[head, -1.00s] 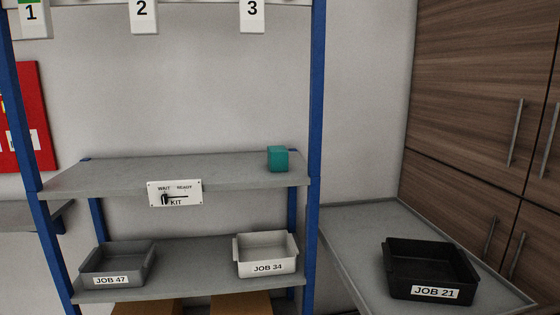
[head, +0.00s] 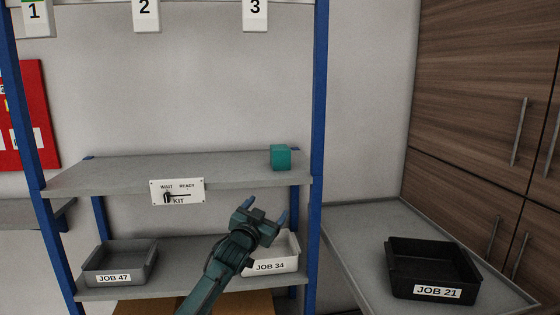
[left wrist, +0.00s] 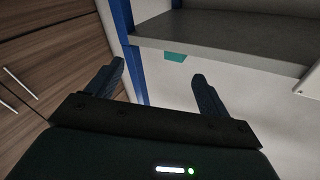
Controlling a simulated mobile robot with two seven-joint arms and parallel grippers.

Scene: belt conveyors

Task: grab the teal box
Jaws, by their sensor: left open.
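The teal box (head: 281,157) stands on the upper grey shelf (head: 120,174), near its right end by the blue post. My left gripper (head: 262,209) is open and empty, in front of the rack and below the upper shelf's front edge. It is apart from the box, lower and slightly left of it in the head view. In the left wrist view the scene looks upside down. There the teal box (left wrist: 175,57) shows in part at the shelf edge, beyond the gap between the open fingers (left wrist: 158,70). My right gripper is not in view.
A grey JOB 47 bin (head: 120,262) and a white JOB 34 bin (head: 289,261), partly hidden by my arm, sit on the lower shelf. A KIT sign (head: 178,191) hangs on the upper shelf's front. A black JOB 21 bin (head: 432,268) rests on the right surface.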

